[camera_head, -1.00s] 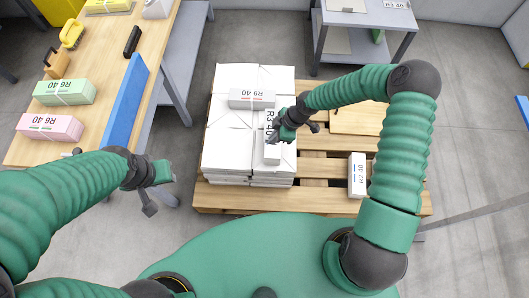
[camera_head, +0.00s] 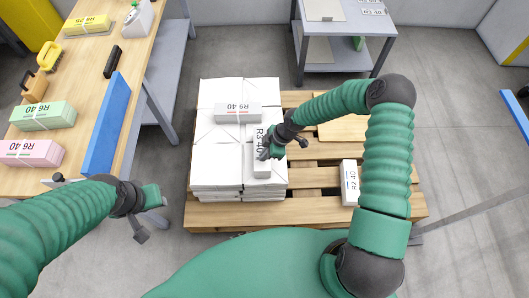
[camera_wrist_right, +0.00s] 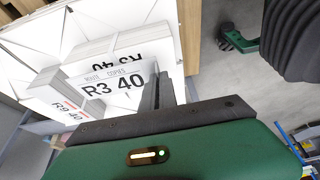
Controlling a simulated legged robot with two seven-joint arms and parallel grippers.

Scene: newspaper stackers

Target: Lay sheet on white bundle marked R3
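The white bundle marked R3 40 (camera_head: 262,168) lies on the near right part of a stack of white paper (camera_head: 212,165) on a wooden pallet. It also shows close up in the right wrist view (camera_wrist_right: 112,86). My right gripper (camera_head: 266,153) is at this bundle, its dark fingers (camera_wrist_right: 160,92) close beside the label. I cannot tell whether they grip it. My left gripper (camera_head: 148,214) hangs in front of the workbench, with nothing visible in it. A pale sheet (camera_head: 324,10) lies on the grey trolley, but I cannot tell whether it is the task's sheet.
A bundle marked R9 40 (camera_head: 238,113) lies on the stack. Another bundle (camera_head: 350,183) stands on the pallet (camera_head: 315,212) at right. The workbench (camera_head: 92,70) holds green (camera_head: 42,116) and pink (camera_head: 28,153) bundles and a blue board (camera_head: 107,125).

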